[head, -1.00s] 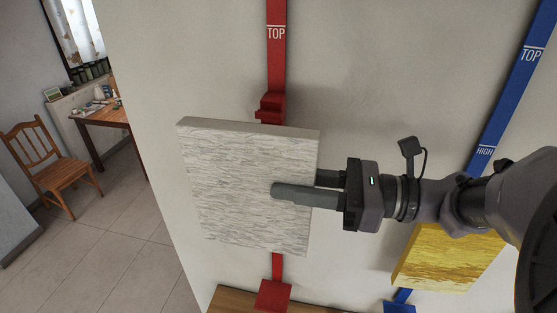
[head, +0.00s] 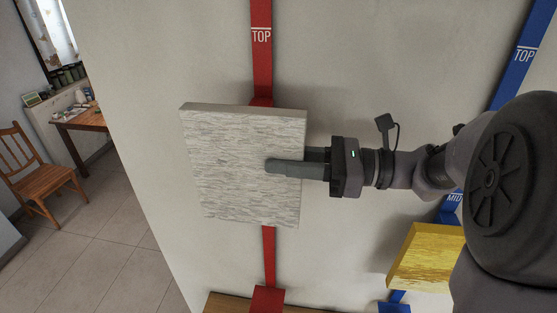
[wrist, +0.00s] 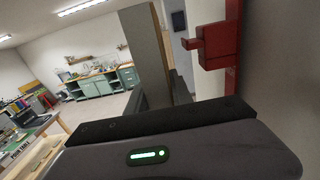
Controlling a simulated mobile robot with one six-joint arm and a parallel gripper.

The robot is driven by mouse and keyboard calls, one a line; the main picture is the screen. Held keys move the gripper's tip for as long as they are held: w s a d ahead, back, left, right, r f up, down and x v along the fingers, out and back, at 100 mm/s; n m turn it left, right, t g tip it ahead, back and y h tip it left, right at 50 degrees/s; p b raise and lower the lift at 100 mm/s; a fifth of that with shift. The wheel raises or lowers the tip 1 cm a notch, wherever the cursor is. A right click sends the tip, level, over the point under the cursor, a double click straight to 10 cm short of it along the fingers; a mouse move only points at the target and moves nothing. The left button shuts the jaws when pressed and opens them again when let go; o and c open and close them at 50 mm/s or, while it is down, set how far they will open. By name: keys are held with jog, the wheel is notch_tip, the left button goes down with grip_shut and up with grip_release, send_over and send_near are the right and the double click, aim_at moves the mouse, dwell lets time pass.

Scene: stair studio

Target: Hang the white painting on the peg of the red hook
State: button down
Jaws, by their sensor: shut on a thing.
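The white painting (head: 235,190) is a thick, streaky pale slab, upright in front of the red strip in the head view. My gripper (head: 288,165) is shut on its right side, one finger across the front and the other mostly hidden. In the wrist view the painting (wrist: 147,55) shows edge-on. The red hook (wrist: 218,45) is on the wall to its right, its peg (wrist: 190,43) pointing toward the painting, with a gap between them. In the head view the painting's top covers nearly all of the hook; the painting's back is hidden.
The red strip (head: 261,60) is marked TOP and runs down the wall to a red block (head: 267,298) by a wooden surface (head: 228,301). A yellow painting (head: 425,258) is at the blue strip (head: 515,65) on the right. Floor and a chair (head: 42,170) are left.

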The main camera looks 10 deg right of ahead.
jog(key=w, duration=0.1)
jog(key=w+d+f, duration=0.1)
jog(key=w, duration=0.1)
jog(key=w+d, duration=0.1)
jog(key=w, duration=0.1)
jog(key=shift+f, duration=0.5)
dwell(0.8)
jog(key=c, duration=1.1)
grip_release()
jog(key=shift+o, duration=0.2)
